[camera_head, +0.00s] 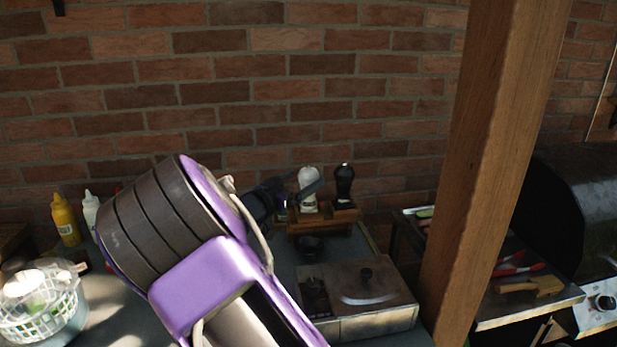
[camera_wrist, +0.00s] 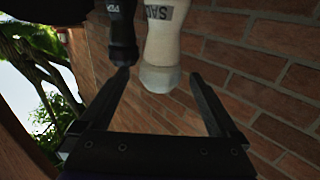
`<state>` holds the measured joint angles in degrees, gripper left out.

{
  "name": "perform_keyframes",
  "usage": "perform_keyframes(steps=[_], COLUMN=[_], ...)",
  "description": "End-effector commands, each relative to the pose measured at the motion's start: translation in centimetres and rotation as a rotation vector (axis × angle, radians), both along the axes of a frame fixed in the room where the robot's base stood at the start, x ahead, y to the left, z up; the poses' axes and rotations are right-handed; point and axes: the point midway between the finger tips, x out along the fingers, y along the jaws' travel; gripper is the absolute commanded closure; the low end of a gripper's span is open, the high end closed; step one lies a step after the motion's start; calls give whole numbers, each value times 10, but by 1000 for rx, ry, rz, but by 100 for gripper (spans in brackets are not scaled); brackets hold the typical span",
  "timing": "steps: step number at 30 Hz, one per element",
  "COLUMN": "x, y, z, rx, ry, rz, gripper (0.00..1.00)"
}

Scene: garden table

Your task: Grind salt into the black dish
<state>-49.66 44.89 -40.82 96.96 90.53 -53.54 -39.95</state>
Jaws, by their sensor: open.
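The white salt mill (camera_head: 308,176) stands in a wooden rack against the brick wall, with the black mill (camera_head: 344,184) to its right. My gripper (camera_head: 298,190) is open beside the white mill, and one dark finger crosses in front of it. In the wrist view the white mill (camera_wrist: 174,40), with its partly visible label, shows between the spread fingers, its clear end near the fingertip line. The black mill (camera_wrist: 122,35) is close to the left finger. Contact cannot be told. The black dish (camera_head: 310,245) sits in front of the rack.
The wooden rack (camera_head: 322,218) holds both mills. A metal box with a lid (camera_head: 365,300) stands right of the dish. A wooden post (camera_head: 492,170) rises at right. Yellow (camera_head: 65,220) and white bottles (camera_head: 91,212) and a white basket (camera_head: 40,305) are at left.

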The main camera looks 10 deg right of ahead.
Motion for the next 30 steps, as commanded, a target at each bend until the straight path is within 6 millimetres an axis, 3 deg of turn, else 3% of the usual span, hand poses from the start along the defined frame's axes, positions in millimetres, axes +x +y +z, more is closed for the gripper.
perform_keyframes(steps=[6,17,30], x=[18,21,21], y=[-19,-22,-22], z=[0,0,0], rx=[-1,0,1], ry=[0,0,1], rz=[0,1,1], gripper=[3,3,80])
